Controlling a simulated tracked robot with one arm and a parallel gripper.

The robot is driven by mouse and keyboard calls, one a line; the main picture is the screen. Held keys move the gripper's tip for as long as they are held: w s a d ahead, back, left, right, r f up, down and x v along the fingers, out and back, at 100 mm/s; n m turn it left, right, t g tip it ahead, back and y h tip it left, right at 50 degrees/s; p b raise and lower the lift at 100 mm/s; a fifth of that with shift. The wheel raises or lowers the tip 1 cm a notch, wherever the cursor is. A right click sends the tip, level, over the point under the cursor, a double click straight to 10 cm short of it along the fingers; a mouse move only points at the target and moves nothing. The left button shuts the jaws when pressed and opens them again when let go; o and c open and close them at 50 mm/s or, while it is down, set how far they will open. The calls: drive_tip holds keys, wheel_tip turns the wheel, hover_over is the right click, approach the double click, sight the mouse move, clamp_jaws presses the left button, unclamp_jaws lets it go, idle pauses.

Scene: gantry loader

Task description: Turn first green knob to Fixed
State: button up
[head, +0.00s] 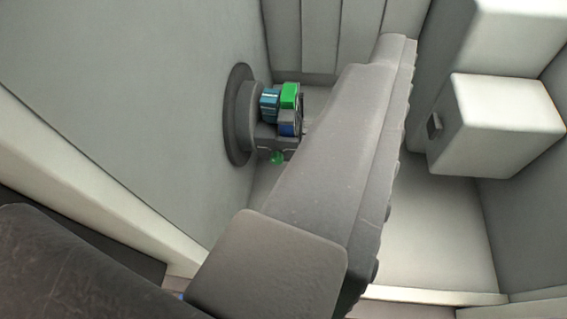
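A green block-shaped part (290,95) sits on a small grey mechanism that stands out from a dark round flange (237,115) on the left wall. A smaller rounded green part (277,158) shows below it. I cannot tell which of the two is the first green knob, and no "Fixed" marking is readable. A teal part (269,104) is beside the green block, and a blue part (287,129) is under it. A large grey ridged body in front hides the right side of the mechanism. I see no fingertips of my gripper.
Pale walls enclose the space, with a panelled wall (325,38) behind. A white box (492,122) with a small dark fitting (435,127) juts out at the right, under another white block (515,35). Pale floor (435,235) is bare at the lower right.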

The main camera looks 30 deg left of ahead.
sight(279, 162)
drive_tip(key=w+a+f+n+t+y+b, duration=0.1)
drive_tip(key=w+a+f+n+t+b, duration=0.15)
drive_tip(key=w+f+n, duration=0.6)
drive_tip(key=w+a+f+n+t+y+b, duration=0.15)
drive_tip(key=w+a+f+n, duration=0.35)
drive_tip(key=f+n, duration=0.5)
drive_tip(key=s+a+f+n+g+y+b, duration=0.15)
drive_tip(key=f+n, duration=0.25)
drive_tip(key=f, duration=0.5)
drive_tip(key=a+f+n+g+y+b, duration=0.1)
drive_tip(key=a+f+n+g+y, duration=0.2)
drive_tip(key=f, duration=0.6)
drive_tip(key=s+a+f+n+g+y+b, duration=0.1)
drive_tip(key=f+n+g+y, duration=0.1)
drive_tip(key=f+n, duration=0.55)
drive_tip(key=shift+m, duration=0.9)
drive_tip(key=x, duration=0.9)
drive_tip(key=f+x, duration=0.1)
drive_tip(key=x, duration=0.3)
drive_tip(key=shift+w+f+b, duration=0.15)
drive_tip(key=shift+w+b, duration=0.1)
drive_tip(key=shift+b, duration=0.15)
drive_tip(key=c, duration=1)
drive_tip(key=shift+o, duration=0.2)
drive_tip(key=shift+d, duration=0.25)
drive_tip(key=shift+a, duration=0.1)
